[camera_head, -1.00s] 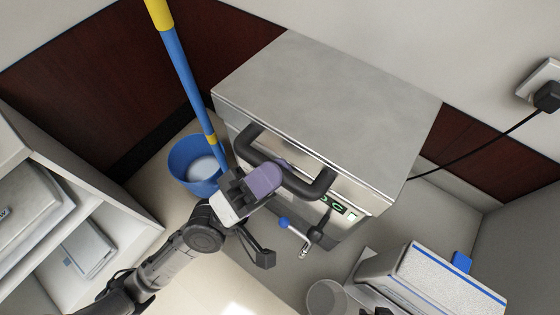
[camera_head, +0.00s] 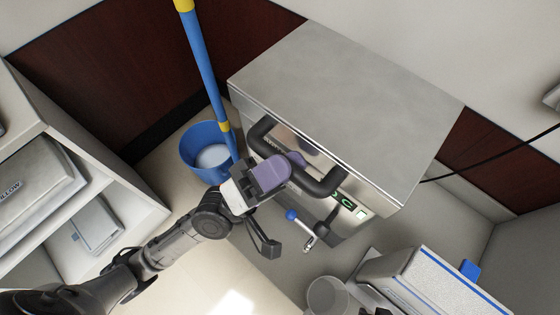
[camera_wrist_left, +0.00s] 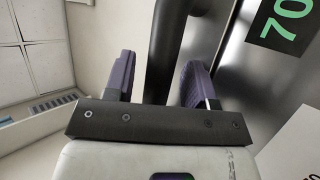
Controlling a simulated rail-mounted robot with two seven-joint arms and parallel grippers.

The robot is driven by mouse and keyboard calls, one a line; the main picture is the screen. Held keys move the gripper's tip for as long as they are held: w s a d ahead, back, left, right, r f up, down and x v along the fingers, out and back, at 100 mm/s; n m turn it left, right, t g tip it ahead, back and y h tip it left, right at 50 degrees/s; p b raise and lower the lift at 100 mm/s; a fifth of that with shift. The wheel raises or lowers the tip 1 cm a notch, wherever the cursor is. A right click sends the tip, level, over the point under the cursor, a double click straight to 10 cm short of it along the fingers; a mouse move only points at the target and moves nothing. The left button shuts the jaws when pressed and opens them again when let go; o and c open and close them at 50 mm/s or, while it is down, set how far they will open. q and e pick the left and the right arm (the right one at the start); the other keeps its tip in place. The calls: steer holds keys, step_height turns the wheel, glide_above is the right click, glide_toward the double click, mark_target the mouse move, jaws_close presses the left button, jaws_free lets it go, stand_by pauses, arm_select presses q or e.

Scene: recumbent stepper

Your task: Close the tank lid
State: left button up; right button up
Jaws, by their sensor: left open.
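The tank lid (camera_head: 345,105) is a flat brushed-steel top on a steel tank in the middle of the head view. It looks down over the tank; I cannot tell if a small gap is left under it. A black bar handle (camera_head: 325,184) sticks out along its front side. My left gripper (camera_head: 283,168), with purple finger pads, is at the handle's middle. In the left wrist view the dark handle bar (camera_wrist_left: 165,50) runs between the two spread fingers (camera_wrist_left: 158,82), and the jaws look open around it. My right gripper is not in view.
A green display (camera_head: 346,202) and a blue-knobbed lever (camera_head: 292,215) are on the tank front, close to my gripper. A blue bucket (camera_head: 190,150) with a blue pole (camera_head: 202,70) stands left. A white-and-blue box (camera_head: 430,280) is at lower right. Shelves (camera_head: 105,190) stand left.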

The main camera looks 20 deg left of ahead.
arm_select(q)
steer(key=shift+s+a+f+b, duration=0.2)
steer(key=shift+f+b, duration=0.15)
steer(key=shift+f, duration=0.1)
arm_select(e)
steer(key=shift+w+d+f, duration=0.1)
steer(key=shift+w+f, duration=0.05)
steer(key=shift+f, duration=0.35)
arm_select(q)
steer(key=v, duration=1.2)
steer(key=shift+s+a+b, duration=0.3)
steer(key=shift+b, duration=0.1)
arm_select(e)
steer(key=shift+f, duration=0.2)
arm_select(q)
steer(key=shift+f, duration=0.15)
